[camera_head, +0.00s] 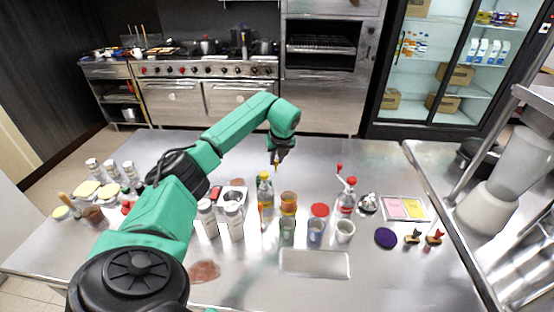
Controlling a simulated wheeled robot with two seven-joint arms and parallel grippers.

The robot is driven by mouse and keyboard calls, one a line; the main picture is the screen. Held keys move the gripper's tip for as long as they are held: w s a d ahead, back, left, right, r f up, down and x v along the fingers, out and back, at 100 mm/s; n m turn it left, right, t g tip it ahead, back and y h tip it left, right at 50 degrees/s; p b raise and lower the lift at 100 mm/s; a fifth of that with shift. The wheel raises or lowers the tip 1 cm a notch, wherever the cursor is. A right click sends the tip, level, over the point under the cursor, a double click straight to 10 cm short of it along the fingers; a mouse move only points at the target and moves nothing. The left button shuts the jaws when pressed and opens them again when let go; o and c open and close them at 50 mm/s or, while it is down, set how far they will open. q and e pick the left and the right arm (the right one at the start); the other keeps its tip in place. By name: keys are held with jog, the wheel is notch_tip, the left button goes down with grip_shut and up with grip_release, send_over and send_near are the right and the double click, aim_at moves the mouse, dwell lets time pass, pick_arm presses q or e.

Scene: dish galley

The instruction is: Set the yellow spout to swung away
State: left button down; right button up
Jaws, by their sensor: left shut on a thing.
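A bottle with a yellow top (265,188) stands upright near the middle of the steel counter. The yellow spout (276,162) shows as a small yellow bit at the tips of my left gripper (277,158), up and to the right of the bottle's top. My left gripper points down and is shut on the spout. The fingers hide part of it, and its exact angle is too small to tell. My right gripper is not in view.
A red-topped bottle (347,195) stands to the right. Glasses, jars and a white cup (344,231) crowd close in front and beside the yellow-topped bottle. A clear tray (315,264) lies nearer. White-topped shakers (233,220) stand left. The counter behind is clear.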

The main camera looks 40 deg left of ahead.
pick_arm(q)
jog(key=shift+r, duration=0.1)
jog(key=c, duration=0.8)
grip_release()
jog(key=shift+a, duration=0.1)
jog(key=shift+o, duration=0.2)
jog(key=shift+r, duration=0.25)
jog(key=b+v, duration=0.3)
jog(key=v, duration=1.1)
